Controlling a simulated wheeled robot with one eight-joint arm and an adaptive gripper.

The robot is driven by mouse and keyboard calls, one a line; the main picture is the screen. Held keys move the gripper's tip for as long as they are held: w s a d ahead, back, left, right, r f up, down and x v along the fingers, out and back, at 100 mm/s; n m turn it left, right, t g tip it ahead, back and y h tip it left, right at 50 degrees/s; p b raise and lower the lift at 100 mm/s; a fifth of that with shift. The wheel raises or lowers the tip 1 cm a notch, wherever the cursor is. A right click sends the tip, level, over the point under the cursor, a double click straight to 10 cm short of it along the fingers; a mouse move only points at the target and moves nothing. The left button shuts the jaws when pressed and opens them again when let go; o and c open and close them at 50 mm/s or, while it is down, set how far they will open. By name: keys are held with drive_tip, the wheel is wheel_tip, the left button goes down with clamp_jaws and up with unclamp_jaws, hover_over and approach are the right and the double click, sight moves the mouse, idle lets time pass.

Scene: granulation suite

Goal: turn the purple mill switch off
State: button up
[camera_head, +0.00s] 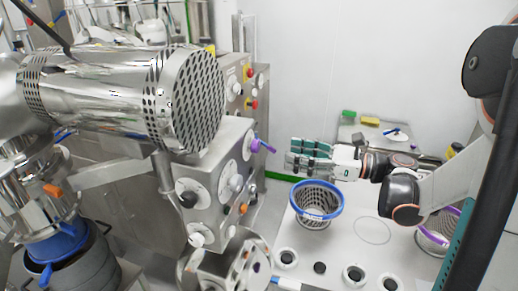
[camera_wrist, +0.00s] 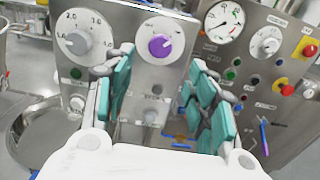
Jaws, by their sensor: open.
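The purple mill switch (camera_head: 258,146) is a purple knob on a white round dial at the upper right of a steel control panel. In the wrist view the purple knob (camera_wrist: 160,46) faces me, with its pointer mark tilted up to the right. Its lettering is too small to read. My gripper (camera_head: 290,157) is open and empty, to the right of the switch and apart from it. In the wrist view its teal-padded fingers (camera_wrist: 158,68) stand on either side of the knob, a little below it.
A grey numbered dial (camera_wrist: 85,38) sits left of the switch. A panel with a gauge (camera_wrist: 223,20) and red buttons (camera_wrist: 281,83) stands to the right. A blue-rimmed perforated basket (camera_head: 317,199) stands below my gripper. A large steel drum (camera_head: 110,95) is at the left.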

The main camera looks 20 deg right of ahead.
sight(259, 148)
drive_tip(key=b+x, duration=0.1)
drive_tip(key=x, duration=0.9)
drive_tip(key=c, duration=1.1)
